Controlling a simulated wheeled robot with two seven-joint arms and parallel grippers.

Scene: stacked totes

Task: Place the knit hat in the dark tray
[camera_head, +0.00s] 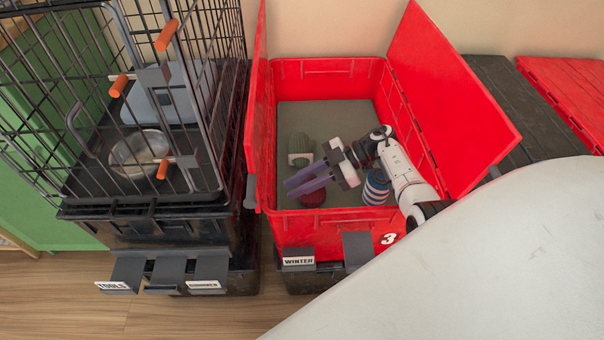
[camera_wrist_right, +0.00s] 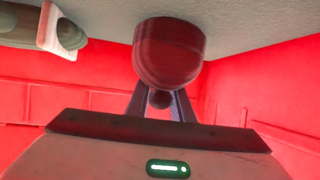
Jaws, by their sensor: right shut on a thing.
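The dark red knit hat (camera_head: 312,198) is inside the open red tote, partly hidden by my right gripper (camera_head: 288,188). In the right wrist view the hat (camera_wrist_right: 168,52) is a ribbed dome with a small ball at its end, and my right gripper's fingers (camera_wrist_right: 162,103) close around that ball. Whether the hat touches the tote floor is unclear. A dark tray (camera_head: 105,182) forms the floor of the wire cage at left. My left gripper is not in view.
The red tote (camera_head: 320,222), labelled WINTER, has its lid flaps raised. A green item with a pale band (camera_head: 300,148) and a striped item (camera_head: 376,187) are inside it.

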